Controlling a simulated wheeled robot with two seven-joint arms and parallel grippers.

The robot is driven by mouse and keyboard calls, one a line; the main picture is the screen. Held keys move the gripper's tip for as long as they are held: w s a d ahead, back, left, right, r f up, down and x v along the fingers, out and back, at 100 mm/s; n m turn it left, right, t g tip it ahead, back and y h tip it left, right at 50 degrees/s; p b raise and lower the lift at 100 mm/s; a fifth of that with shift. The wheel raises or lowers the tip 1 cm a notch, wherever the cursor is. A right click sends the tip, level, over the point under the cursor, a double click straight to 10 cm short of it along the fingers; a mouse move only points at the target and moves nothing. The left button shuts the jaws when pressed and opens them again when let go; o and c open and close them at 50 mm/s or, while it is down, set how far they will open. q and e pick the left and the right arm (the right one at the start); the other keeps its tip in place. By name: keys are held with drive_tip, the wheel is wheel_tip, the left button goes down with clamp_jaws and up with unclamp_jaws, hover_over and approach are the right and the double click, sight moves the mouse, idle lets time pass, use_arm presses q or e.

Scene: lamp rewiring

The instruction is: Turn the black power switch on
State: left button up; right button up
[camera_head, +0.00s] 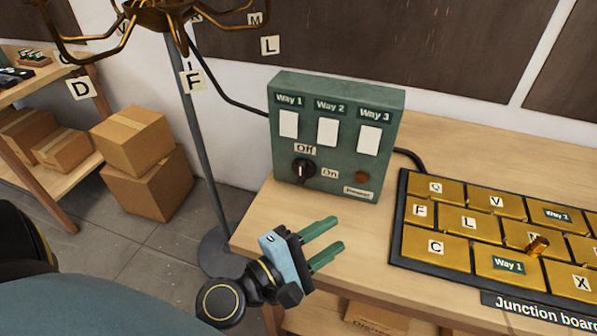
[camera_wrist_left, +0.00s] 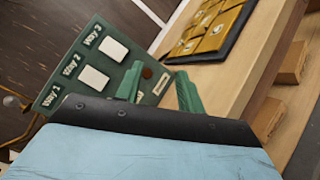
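The black power switch (camera_head: 303,171) is a round knob low on the left of the green control box (camera_head: 333,135). Its white mark stands upright, toward the "Off" label (camera_head: 305,149); the "On" label (camera_head: 330,174) is to its right. My left gripper (camera_head: 332,241) is in front of and below the box, apart from it, with its green fingers spread and nothing between them. In the left wrist view the open fingers (camera_wrist_left: 158,88) point toward the box (camera_wrist_left: 92,70), and the knob is hidden there. My right gripper is not in view.
The box stands on a wooden table (camera_head: 275,215) with bare surface before it. A junction board (camera_head: 400,235) with gold tiles lies to the right. A lamp stand (camera_head: 195,140) with brass arms rises on the left. Cardboard boxes (camera_head: 150,190) sit on the floor.

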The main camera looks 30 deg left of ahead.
sight(300, 167)
use_arm(q)
drive_tip(key=a+n+y, duration=0.3)
drive_tip(key=n, duration=0.3)
drive_tip(key=a+f+n+y, duration=0.1)
drive_tip(key=a+n+y, duration=0.3)
drive_tip(key=n, duration=0.3)
drive_tip(key=w+a+f+n+y, duration=0.1)
drive_tip(key=a+n+y, duration=0.3)
drive_tip(key=n, duration=0.2)
drive_tip(key=shift+f+t, duration=0.15)
drive_tip(key=shift+t, duration=0.25)
drive_tip(key=shift+w+a+n+p, duration=0.15)
drive_tip(key=shift+w+n+p, duration=0.1)
drive_tip(key=shift+n+p, duration=0.05)
drive_tip(key=p+x, duration=0.2)
drive_tip(key=x, duration=0.9)
drive_tip(key=shift+w+p, duration=0.15)
drive_tip(key=shift+p, duration=0.2)
drive_tip(key=shift+w+a, duration=0.15)
drive_tip(key=shift+w, duration=0.4)
drive_tip(key=shift+c, duration=0.5)
clamp_jaws()
